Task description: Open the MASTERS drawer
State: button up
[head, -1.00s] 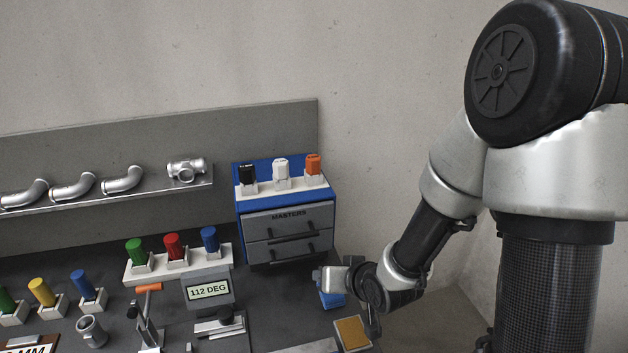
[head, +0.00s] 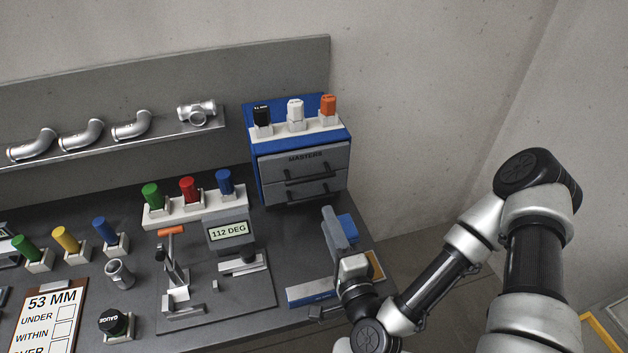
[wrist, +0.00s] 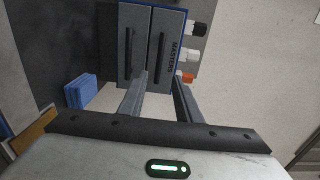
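The MASTERS drawer (head: 330,157) is the upper of two grey drawers in a blue cabinet (head: 257,172) at the back right of the bench. It looks closed, with a dark bar handle (head: 307,173) below the label. In the wrist view the MASTERS drawer (wrist: 169,62) appears turned on its side, with its handle (wrist: 160,47) upright. My gripper (head: 335,215) is in front of the cabinet and apart from it. In the wrist view my gripper (wrist: 160,77) has its two fingers spread, with nothing between them, pointing toward the drawer front.
The lower drawer (head: 282,193) is also closed. Black, white and orange pieces stand on a white rack (head: 289,131) on the cabinet. A blue block (head: 347,228) is beside my gripper. A fixture with a "112 DEG" display (head: 228,230) stands left of it.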

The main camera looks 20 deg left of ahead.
aim_at(311, 177)
jog(key=b+x, duration=0.4)
jog(key=x, duration=1.1)
jog(key=shift+w+a+b, duration=0.15)
jog(key=shift+a+b, duration=0.05)
jog(key=shift+b, duration=0.1)
grip_shut()
